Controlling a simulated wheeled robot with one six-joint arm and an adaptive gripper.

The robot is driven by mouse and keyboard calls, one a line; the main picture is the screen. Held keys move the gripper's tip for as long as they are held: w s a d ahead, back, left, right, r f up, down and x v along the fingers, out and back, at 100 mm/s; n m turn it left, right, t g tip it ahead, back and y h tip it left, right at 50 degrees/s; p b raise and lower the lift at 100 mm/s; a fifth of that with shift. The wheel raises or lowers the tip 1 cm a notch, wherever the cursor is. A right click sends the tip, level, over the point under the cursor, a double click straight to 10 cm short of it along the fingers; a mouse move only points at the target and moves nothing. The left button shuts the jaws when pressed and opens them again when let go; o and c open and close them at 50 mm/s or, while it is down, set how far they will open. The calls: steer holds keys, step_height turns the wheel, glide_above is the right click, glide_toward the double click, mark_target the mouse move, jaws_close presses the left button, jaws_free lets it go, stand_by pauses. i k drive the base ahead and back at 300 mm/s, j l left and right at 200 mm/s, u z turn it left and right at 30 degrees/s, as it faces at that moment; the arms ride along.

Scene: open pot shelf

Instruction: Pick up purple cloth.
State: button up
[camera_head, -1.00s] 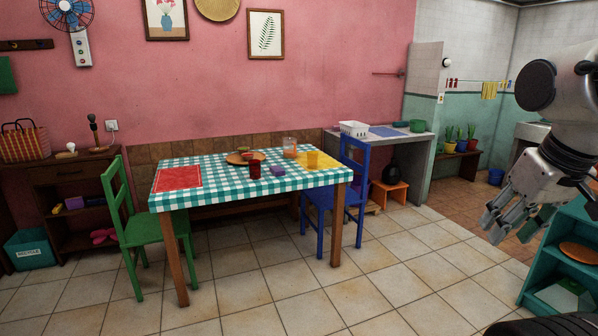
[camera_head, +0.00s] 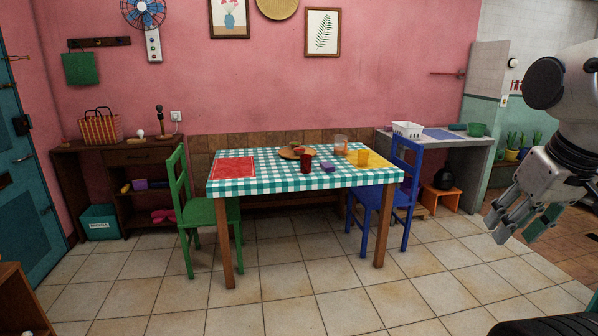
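A small purple thing (camera_head: 328,167) lies on the checked tablecloth near the table's middle, right of a dark red cup (camera_head: 306,163). A second purple thing (camera_head: 140,184) lies on the middle shelf of the brown sideboard at left. Both are too small to tell which is cloth. My gripper (camera_head: 516,234) hangs at the right of the picture, its fingers pointing down and apart. It is far from both purple things. A teal-green patch shows at its right fingertip; I see nothing clearly held.
The table (camera_head: 290,185) has a green chair (camera_head: 195,208) at left and a blue chair (camera_head: 400,190) at right. A pink thing (camera_head: 163,215) lies on the sideboard's bottom shelf. A teal bin (camera_head: 100,222) stands beside it. The tiled floor in front is clear.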

mark_target(326, 166)
steer(key=i+j, duration=0.1)
steer(key=i, duration=0.45)
steer(key=i+j+z, duration=0.1)
steer(key=i, duration=0.5)
steer(key=i+j, duration=0.15)
steer(key=i, duration=0.4)
steer(key=i+j+z, duration=0.1)
steer(key=i, duration=0.45)
steer(key=i+j, duration=0.25)
steer(key=i, duration=0.3)
steer(key=i+j+z, duration=0.1)
steer(key=i, duration=0.45)
steer(key=j, duration=0.1)
